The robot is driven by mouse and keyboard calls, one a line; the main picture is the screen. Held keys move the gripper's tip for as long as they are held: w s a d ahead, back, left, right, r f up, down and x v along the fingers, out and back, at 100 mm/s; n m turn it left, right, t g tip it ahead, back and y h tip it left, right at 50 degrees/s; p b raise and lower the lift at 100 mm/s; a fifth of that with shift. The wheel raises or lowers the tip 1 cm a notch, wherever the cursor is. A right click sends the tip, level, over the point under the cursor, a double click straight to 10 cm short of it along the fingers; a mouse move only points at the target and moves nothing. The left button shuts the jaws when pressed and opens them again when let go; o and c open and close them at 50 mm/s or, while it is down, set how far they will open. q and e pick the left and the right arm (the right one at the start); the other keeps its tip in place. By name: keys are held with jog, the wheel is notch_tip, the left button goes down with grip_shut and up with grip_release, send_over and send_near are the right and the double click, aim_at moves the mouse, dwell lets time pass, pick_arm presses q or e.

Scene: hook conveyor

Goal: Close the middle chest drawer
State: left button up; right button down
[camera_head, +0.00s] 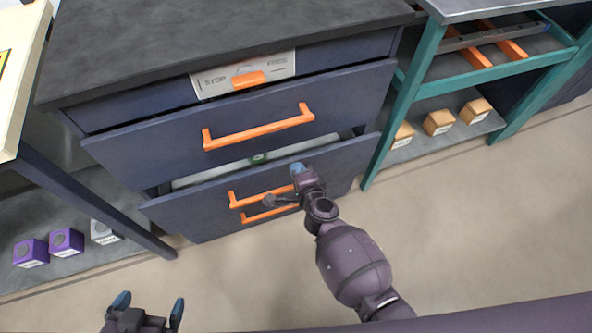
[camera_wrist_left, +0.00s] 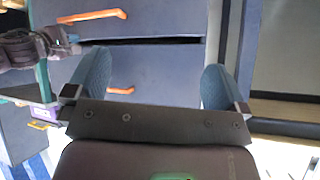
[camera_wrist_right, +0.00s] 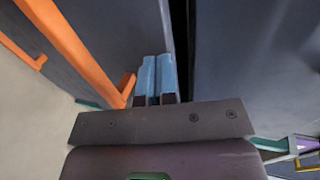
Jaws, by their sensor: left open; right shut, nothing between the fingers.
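The dark blue chest stands ahead, its top drawer front bearing a STOP label (camera_head: 243,75). Below it, a drawer with a long orange handle (camera_head: 258,128) sticks out. Under that, a lower drawer front (camera_head: 215,203) also juts out, with a gap above it showing part of its inside. Which one counts as the middle drawer is not certain. My right gripper (camera_head: 297,168) is shut and empty at the lower front, beside its orange handle (camera_head: 260,191); contact cannot be told. In the right wrist view its blue fingers (camera_wrist_right: 155,75) point along the dark front. My left gripper (camera_head: 150,302) is open and empty, low at the left.
Another orange handle (camera_head: 270,214) shows just below. A teal-framed shelf (camera_head: 400,115) with tan boxes (camera_head: 439,122) stands right of the chest. Purple boxes (camera_head: 66,242) sit on a low shelf at the left. The floor (camera_head: 470,220) at the right is clear.

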aim_at(292, 158)
pick_arm(q)
jog(key=shift+a, duration=0.1)
pick_arm(e)
jog(key=shift+w, duration=0.15)
pick_arm(q)
jog(key=shift+f, duration=0.15)
pick_arm(e)
jog(key=w, duration=0.2)
jog(key=w+a, duration=0.1)
jog(key=w, duration=0.1)
jog(key=shift+a, duration=0.1)
jog(key=shift+w, duration=0.15)
pick_arm(q)
jog(key=shift+r, duration=0.2)
pick_arm(e)
jog(key=shift+w+r, duration=0.1)
jog(key=shift+r, duration=0.1)
jog(key=shift+r, duration=0.1)
pick_arm(q)
jog(key=shift+s, duration=0.1)
